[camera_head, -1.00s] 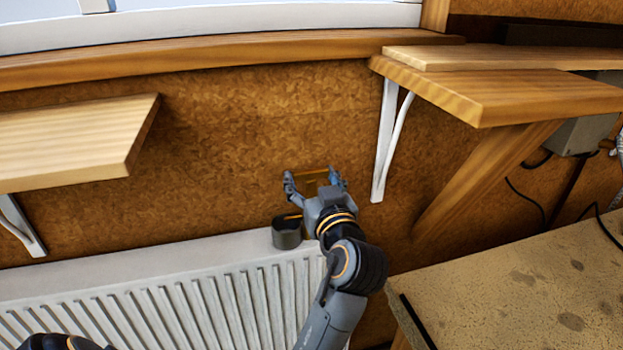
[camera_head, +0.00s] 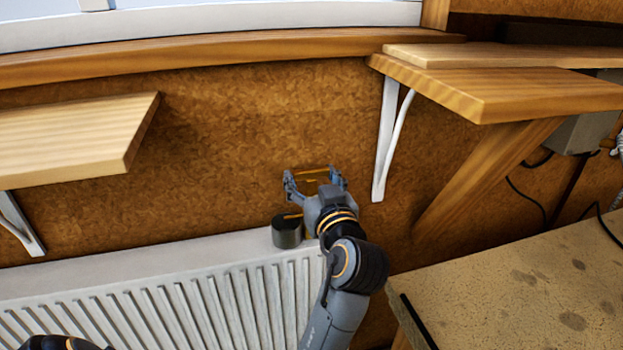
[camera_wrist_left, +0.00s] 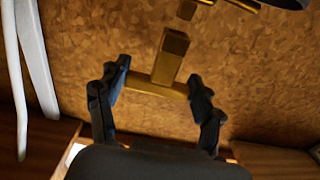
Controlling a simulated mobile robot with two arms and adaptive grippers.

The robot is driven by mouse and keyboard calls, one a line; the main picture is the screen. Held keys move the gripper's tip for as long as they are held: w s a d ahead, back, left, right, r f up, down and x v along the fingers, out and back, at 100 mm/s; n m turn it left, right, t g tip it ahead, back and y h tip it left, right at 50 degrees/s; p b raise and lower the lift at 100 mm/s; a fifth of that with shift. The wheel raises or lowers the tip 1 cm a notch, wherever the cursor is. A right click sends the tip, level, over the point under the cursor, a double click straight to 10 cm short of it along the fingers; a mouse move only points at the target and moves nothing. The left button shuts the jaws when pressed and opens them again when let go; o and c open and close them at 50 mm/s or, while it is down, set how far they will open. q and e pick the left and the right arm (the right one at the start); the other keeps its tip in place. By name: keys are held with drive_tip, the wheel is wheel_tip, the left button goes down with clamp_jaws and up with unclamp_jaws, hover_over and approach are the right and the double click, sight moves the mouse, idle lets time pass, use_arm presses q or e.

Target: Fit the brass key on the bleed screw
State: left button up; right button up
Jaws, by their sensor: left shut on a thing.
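The brass key (camera_wrist_left: 155,88) has a crossbar and a square stem. My left gripper (camera_head: 314,178) is shut on the crossbar, one finger at each end; it also shows in the left wrist view (camera_wrist_left: 155,95). The stem points toward the top of that view. A small brass square piece, seemingly the bleed screw (camera_wrist_left: 187,10), lies just beyond the stem's end, with a gap between them in the picture. In the head view the gripper and wrist hide the screw. My right gripper is not in view.
A dark round cup-like part (camera_head: 287,233) sits at the white radiator's (camera_head: 150,265) right end, close beside my left gripper. A shelf bracket (camera_head: 386,140) stands to the right, and a wooden shelf (camera_head: 70,140) projects at left. The cork wall behind is clear.

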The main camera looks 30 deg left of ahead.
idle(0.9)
use_arm(q)
drive_tip(key=shift+f+b, duration=0.6)
drive_tip(key=shift+b, duration=0.25)
drive_tip(key=shift+r, duration=0.35)
